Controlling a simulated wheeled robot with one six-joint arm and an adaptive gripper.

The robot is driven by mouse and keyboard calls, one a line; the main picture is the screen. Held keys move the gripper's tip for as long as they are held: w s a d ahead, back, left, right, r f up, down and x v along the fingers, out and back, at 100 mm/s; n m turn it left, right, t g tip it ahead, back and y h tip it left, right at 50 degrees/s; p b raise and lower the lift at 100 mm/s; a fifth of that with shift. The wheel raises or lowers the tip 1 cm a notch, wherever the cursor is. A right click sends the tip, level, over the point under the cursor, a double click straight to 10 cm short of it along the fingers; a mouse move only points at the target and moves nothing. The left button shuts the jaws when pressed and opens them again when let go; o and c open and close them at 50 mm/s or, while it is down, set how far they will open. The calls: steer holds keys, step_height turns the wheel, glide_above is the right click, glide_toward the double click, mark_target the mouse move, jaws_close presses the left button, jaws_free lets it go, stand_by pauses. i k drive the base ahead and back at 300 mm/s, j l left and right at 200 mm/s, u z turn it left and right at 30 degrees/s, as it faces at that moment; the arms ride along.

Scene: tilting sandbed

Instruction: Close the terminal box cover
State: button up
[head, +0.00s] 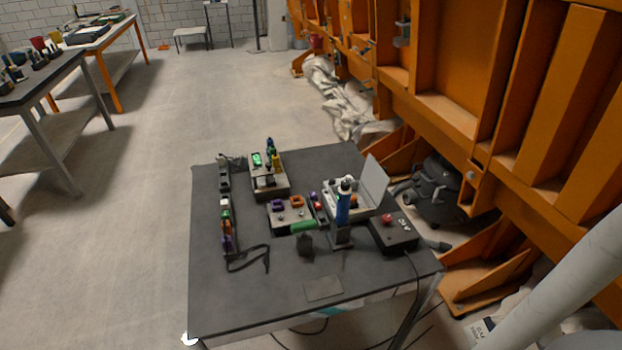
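The terminal box (333,212) is a light grey box on the right part of the dark table. Its pale flat cover (374,184) stands open, raised steeply at the box's right side. Small coloured parts show inside the box. A blue upright tool (343,208) on a dark stand is in front of the box and hides part of it. My gripper is not in view. A pale grey cylinder at the lower right may be part of my arm.
The dark table (245,295) has a clear front left area. A control box with a red button (395,232) stands right of the terminal box. Coloured connector blocks (290,215) lie to its left. An orange steel frame (470,110) rises behind the table on the right.

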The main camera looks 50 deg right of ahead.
mark_target(374, 178)
steer(key=l, duration=0.55)
steer(key=l+z, duration=0.15)
steer(key=z, duration=1.1)
steer(key=k+l+z, duration=0.1)
steer(key=z, duration=0.25)
steer(key=k, duration=0.1)
